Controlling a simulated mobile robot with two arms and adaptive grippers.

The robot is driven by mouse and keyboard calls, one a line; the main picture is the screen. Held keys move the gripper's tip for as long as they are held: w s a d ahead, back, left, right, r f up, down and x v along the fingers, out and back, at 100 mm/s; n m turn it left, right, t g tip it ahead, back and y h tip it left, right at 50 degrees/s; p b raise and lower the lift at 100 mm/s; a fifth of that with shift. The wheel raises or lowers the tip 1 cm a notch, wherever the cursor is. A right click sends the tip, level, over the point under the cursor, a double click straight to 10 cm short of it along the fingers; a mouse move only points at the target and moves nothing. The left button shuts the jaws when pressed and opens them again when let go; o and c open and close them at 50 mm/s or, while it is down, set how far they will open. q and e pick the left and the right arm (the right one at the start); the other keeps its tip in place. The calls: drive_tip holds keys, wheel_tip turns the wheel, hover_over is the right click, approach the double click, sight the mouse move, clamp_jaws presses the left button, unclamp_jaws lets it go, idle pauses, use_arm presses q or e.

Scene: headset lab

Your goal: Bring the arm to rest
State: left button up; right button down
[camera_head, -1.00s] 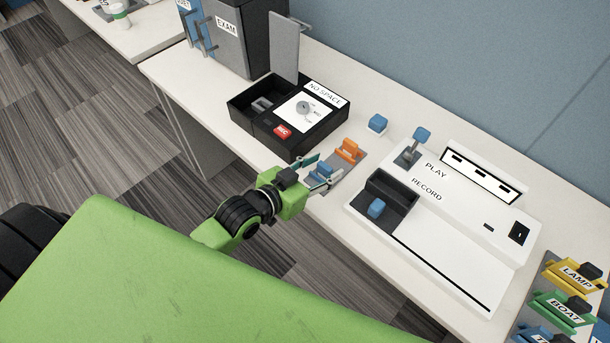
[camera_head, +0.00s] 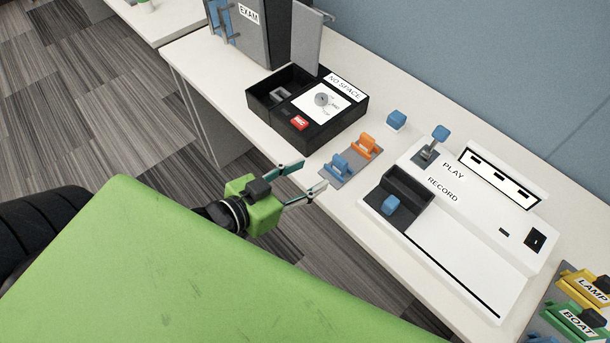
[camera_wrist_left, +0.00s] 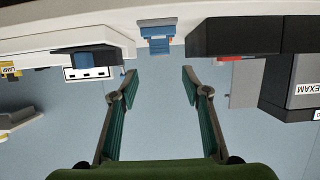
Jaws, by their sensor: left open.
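My left gripper (camera_head: 301,182) is open and empty, with its two fingers apart. In the head view it is in front of the table's near edge, over the floor. The wrist view shows its fingers (camera_wrist_left: 159,84) spread with nothing between them. A blue clip-like piece (camera_head: 340,166) stands on a grey pad (camera_head: 328,181) on the table, apart from the fingertips. An orange piece (camera_head: 366,147) stands behind it on the same pad. The blue piece also shows beyond the fingers in the wrist view (camera_wrist_left: 158,31). My right gripper is not in view.
A white PLAY/RECORD console (camera_head: 462,235) is to the right. A grey EXAM cabinet (camera_head: 275,40) is at the back left. LAMP and BOAT holders (camera_head: 581,292) are at lower right.

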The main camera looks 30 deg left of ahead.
use_arm(q)
drive_tip(key=shift+f, duration=0.1)
idle(0.3)
drive_tip(key=s+a+f+n+g+y, duration=0.2)
drive_tip(key=s+f+g+y, duration=0.3)
drive_tip(key=s+f+g, duration=0.55)
drive_tip(key=s+f, duration=0.2)
drive_tip(key=f, duration=1.1)
drive_tip(key=s+f, duration=0.3)
drive_tip(key=f, duration=1.1)
drive_tip(key=s+a+f+g, duration=0.1)
drive_tip(key=s+a+f, duration=0.1)
drive_tip(key=s+f, duration=1.3)
drive_tip(key=shift+s+a+f+g, duration=0.35)
drive_tip(key=shift+s+f, duration=0.05)
drive_tip(key=shift+s, duration=0.5)
